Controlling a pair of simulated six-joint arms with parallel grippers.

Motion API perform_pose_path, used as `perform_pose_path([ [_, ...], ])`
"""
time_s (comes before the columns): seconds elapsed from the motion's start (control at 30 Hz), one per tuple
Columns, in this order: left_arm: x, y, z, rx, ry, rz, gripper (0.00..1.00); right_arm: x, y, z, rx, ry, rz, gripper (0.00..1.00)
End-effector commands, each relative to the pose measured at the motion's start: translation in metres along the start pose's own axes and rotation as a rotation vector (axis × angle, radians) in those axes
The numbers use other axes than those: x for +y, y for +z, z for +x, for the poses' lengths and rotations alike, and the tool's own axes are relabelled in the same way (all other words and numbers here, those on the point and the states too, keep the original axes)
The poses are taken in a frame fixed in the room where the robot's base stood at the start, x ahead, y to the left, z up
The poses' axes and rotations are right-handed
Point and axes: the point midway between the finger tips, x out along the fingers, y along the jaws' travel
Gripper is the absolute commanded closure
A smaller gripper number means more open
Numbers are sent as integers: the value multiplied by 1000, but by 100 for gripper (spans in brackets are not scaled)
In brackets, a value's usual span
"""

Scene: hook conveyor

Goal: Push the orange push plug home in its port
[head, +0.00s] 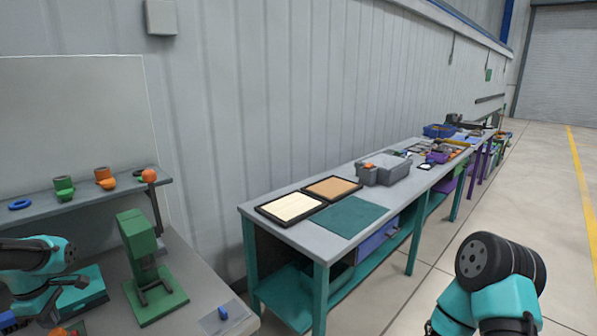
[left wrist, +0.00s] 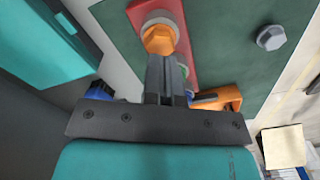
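In the left wrist view the orange push plug (left wrist: 159,38) shows as an orange hex-shaped piece, with a grey round collar behind it, on a red plate (left wrist: 180,75). My left gripper (left wrist: 163,60) has its two dark fingers side by side, and their tips reach the plug's near edge. Whether they touch it, and how deep the plug sits, I cannot tell. In the head view my left gripper (head: 75,284) is at the lower left, and an orange piece (head: 58,332) shows at the bottom edge. My right arm is at the lower right; its gripper is out of view.
A green press-like stand (head: 140,235) stands right of my left gripper. A blue block (head: 222,313) lies near the bench edge. A shelf (head: 100,195) holds rings and fittings. A grey hex bolt (left wrist: 271,37) and another orange part (left wrist: 222,97) are near the gripper.

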Motion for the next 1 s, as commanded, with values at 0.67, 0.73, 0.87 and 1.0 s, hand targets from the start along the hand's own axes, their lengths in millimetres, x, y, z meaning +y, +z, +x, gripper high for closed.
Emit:
perform_pose_path([
  [0.67,0,0,7,0,0,0,100,0,0,0,0,0,0,57],
  [0.73,0,0,8,0,0,0,100,0,0,0,0,0,0,57],
  [0.87,0,0,10,1,0,0,100,0,0,0,0,0,0,57],
  [1.0,0,0,12,0,0,0,100,0,0,0,0,0,0,57],
])
